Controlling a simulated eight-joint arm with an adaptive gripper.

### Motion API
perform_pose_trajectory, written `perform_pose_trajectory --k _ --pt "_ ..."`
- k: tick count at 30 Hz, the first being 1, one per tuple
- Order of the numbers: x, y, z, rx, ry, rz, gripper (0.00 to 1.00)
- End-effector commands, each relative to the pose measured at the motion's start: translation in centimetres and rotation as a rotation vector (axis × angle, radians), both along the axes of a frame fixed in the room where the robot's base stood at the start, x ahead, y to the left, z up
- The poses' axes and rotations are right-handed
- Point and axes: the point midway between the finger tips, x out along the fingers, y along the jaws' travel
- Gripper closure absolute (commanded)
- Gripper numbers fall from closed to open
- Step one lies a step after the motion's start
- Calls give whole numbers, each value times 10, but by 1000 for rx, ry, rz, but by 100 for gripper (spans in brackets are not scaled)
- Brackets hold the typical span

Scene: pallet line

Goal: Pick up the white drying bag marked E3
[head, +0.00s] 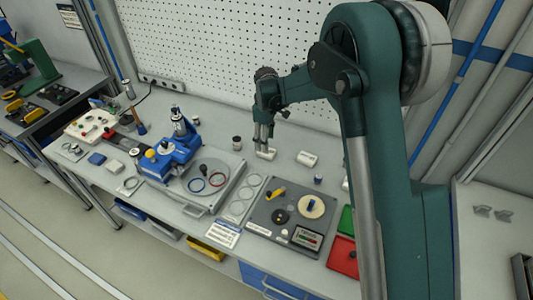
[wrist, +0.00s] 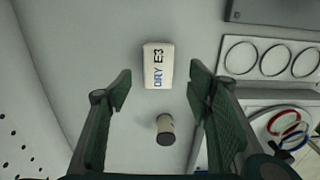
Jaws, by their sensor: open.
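The white bag with dark and blue print reading DRY E3 (wrist: 158,65) lies flat on the grey bench in the wrist view. In the head view it appears to be the white bag (head: 266,155) just under my gripper (head: 264,138). In the wrist view my gripper (wrist: 159,86) is open and empty. Its two fingertips show to either side of the bag's near end, and the bag lies beyond them. How high the fingers are above it I cannot tell exactly.
A small dark-lidded canister (wrist: 165,130) stands close to the bag. A second white bag (head: 307,159) lies to the right. A strip with rings (head: 241,199), a blue fixture (head: 170,157) and a grey tray (head: 262,221) occupy the front. A pegboard (head: 225,50) rises behind.

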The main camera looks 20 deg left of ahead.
Motion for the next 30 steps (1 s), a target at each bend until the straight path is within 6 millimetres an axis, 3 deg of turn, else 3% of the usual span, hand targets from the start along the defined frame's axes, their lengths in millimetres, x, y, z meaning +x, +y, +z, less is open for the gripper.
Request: perform_pose_trajectory --k 4,17,30 --pt "0 0 -9 0 0 0 49" --pt "0 0 -13 0 0 0 49" --pt "3 0 -56 0 0 0 49"
